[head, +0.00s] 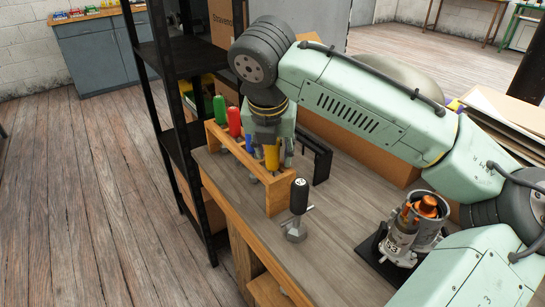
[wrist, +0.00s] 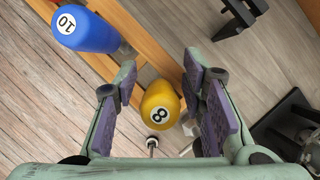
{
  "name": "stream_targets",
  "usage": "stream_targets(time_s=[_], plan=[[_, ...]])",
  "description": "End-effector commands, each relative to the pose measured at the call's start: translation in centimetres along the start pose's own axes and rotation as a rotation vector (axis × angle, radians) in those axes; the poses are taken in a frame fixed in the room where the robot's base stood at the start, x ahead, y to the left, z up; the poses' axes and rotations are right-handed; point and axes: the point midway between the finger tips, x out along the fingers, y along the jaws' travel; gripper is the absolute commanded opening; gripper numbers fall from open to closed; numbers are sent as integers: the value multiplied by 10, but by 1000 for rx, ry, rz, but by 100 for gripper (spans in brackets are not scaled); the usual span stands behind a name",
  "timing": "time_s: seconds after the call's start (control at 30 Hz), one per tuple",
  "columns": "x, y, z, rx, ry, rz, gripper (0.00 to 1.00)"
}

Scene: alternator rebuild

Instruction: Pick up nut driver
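A nut driver with a yellow handle marked 8 (wrist: 160,105) stands in a wooden rack (head: 275,196) at the bench's left edge. In the head view its yellow handle (head: 272,158) shows below my wrist. My gripper (wrist: 162,100) is open, with one finger on each side of the yellow handle. Narrow gaps show between the pads and the handle. A blue-handled driver marked 10 (wrist: 85,30) stands in the same rack, outside the left finger. A red-handled driver (head: 234,122) and a green-handled driver (head: 219,109) stand farther along the rack.
A black-handled tool (head: 299,196) stands upright on the bench near the rack. A black bracket (head: 322,160) stands behind it. An alternator (head: 405,232) is on a dark base at right. A black shelf rack (head: 165,100) stands close to the left.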

Motion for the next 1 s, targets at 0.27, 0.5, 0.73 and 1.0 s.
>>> stream_targets(time_s=[0.27, 0.5, 0.73, 1.0], plan=[[0, 0, 0, 0, 0, 0, 17], [0, 0, 0, 0, 0, 0, 1], [0, 0, 0, 0, 0, 0, 0], [-5, 0, 2, 0, -1, 0, 0]])
